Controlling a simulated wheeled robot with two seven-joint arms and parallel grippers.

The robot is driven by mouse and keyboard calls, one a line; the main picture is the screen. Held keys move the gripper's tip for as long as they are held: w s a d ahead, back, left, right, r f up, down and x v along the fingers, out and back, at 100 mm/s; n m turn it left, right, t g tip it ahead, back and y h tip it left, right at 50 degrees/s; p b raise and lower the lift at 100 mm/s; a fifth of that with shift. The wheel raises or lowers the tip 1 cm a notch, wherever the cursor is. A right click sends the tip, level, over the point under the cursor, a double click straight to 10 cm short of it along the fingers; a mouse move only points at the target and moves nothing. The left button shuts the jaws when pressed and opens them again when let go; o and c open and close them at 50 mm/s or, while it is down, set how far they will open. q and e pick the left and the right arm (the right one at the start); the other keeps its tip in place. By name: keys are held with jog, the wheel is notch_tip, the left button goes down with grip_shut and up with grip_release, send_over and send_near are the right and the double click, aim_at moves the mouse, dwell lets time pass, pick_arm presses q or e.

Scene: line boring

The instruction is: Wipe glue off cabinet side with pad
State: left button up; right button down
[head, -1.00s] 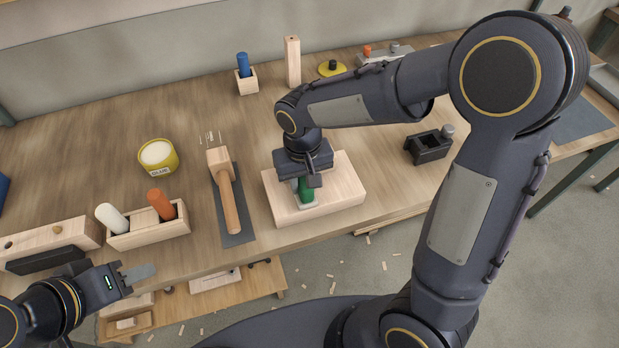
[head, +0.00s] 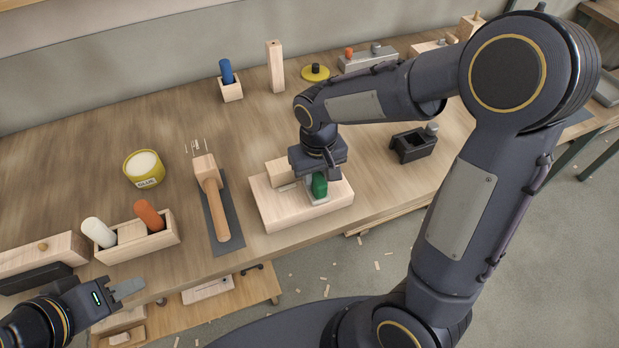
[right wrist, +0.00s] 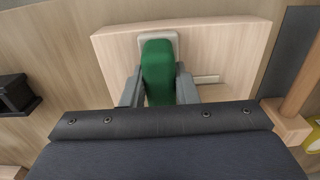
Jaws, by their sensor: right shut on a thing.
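The cabinet (head: 290,216) is a pale wooden box lying on the bench, with a smaller raised block at its back. The pad (head: 319,186) has a green grip and a light grey base, which rests on the cabinet's upper face near the right end. My right gripper (head: 318,176) is shut on the green grip; the right wrist view shows a finger on each side of the pad (right wrist: 159,70). A pale narrow strip (right wrist: 207,79) lies on the wood beside the pad; I cannot tell if it is glue. My left gripper (head: 128,289) is empty, off the bench's front edge.
A wooden holder (head: 140,242) with white and orange handles is further left. A black clamp-like block (head: 413,145) stands to the right.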

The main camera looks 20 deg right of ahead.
jog(key=shift+d+f, duration=0.15)
jog(key=shift+f, duration=0.05)
jog(key=shift+s+a, duration=0.15)
jog(key=shift+a, duration=0.6)
jog(key=shift+r, duration=0.1)
jog(key=shift+a+r+p, duration=0.15)
jog(key=shift+r+p, duration=0.3)
jog(key=shift+r, duration=0.05)
jog(key=shift+r+p, duration=1.6)
jog(key=shift+r, duration=0.5)
jog(key=shift+w+f, duration=0.1)
jog(key=shift+w, duration=0.1)
